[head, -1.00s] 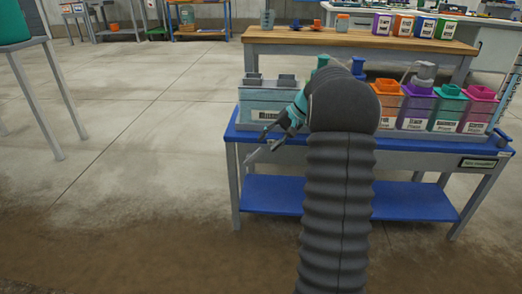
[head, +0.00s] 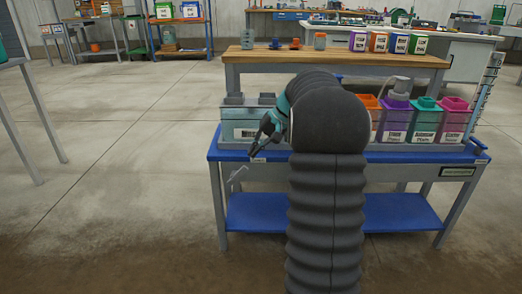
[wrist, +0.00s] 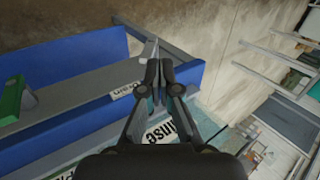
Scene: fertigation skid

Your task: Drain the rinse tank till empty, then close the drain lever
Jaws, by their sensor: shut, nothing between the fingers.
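The rinse tank (head: 229,133) is a pale box with a white label, at the left end of the blue bench top. Its water level cannot be made out. A pale grey lever (head: 237,174) sticks out below the bench's front left corner, at an angle. In the wrist view the grey lever (wrist: 149,50) shows just beyond the fingertips, near a "Drain" label (wrist: 125,91). My gripper (head: 256,146) is shut and empty in front of the tank. The wrist view shows its fingers (wrist: 158,78) together beside the lever; whether they touch cannot be told.
Orange, purple, green and pink containers (head: 424,120) stand on the bench (head: 270,157) right of my arm. A wooden table (head: 330,57) with several labelled boxes stands behind. A lower blue shelf (head: 260,212) looks bare. The floor left of the bench is clear.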

